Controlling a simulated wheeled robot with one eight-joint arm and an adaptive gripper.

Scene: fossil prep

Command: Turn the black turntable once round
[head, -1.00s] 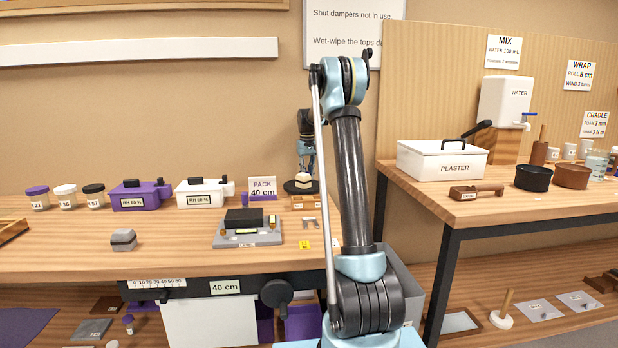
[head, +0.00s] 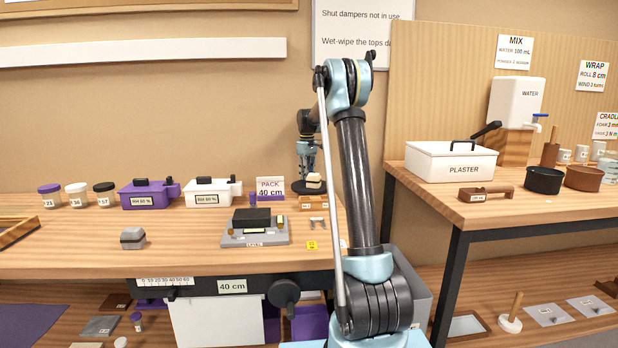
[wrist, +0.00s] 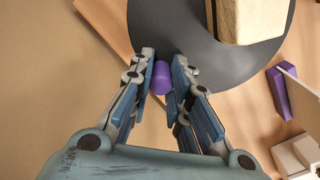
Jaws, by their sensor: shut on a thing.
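The black turntable (head: 297,188) is at the back of the left bench, to the right of the PACK sign. In the wrist view its dark disc (wrist: 190,35) fills the upper middle, with a cream block (wrist: 248,15) on top. The block also shows in the head view (head: 314,182). A purple knob (wrist: 162,80) stands at the disc's near edge. My gripper (wrist: 165,62) is shut on the knob, one finger on each side. In the head view my gripper (head: 306,172) is at the turntable's back, its fingertips hard to make out.
The PACK sign (head: 270,187) stands close to the left of the turntable. A grey level device (head: 255,235) lies in front. A white RH box (head: 212,192) and a purple one (head: 148,195) stand further left.

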